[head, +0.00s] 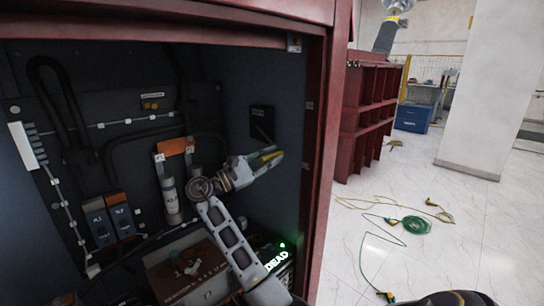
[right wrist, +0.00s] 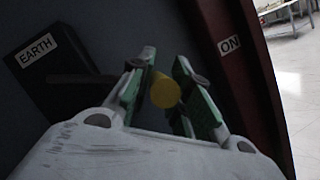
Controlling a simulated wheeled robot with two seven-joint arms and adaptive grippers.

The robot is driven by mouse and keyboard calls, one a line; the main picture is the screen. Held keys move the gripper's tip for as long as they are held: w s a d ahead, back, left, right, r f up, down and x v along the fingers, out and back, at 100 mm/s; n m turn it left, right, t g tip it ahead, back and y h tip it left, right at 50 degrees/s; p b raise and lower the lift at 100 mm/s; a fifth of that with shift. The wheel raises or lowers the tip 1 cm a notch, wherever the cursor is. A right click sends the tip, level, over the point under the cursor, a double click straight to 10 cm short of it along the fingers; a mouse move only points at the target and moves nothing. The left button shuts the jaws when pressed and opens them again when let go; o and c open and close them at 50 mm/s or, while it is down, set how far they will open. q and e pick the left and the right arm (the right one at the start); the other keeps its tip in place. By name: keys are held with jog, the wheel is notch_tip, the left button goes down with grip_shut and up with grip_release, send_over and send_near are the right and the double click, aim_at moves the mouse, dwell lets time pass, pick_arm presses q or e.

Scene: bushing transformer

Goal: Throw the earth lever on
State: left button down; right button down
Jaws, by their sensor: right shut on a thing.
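My right gripper (head: 270,158) reaches into the open cabinet near its right side wall. In the right wrist view the yellow end of the earth lever (right wrist: 165,91) lies between the two green-padded fingers (right wrist: 162,95), which are shut on it. The lever's dark arm runs left toward a black box with an EARTH label (right wrist: 37,48). An ON label (right wrist: 230,45) is to the right of the fingers, a little apart from the yellow end. In the head view the gripper covers most of the lever. My left gripper is in neither view.
The red cabinet frame (head: 318,150) stands close to the right of the gripper. A sign glowing DEAD (head: 277,260) is below. Fuse-like parts (head: 170,195) and blocks labelled HLX (head: 100,220) are to the left. Green and yellow cables (head: 415,225) lie on the floor outside.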

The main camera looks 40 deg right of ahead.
jog(key=shift+f, duration=0.3)
jog(key=c, duration=1.3)
grip_release()
jog(key=shift+w, duration=0.15)
jog(key=shift+a, duration=0.1)
jog(key=v, duration=1.2)
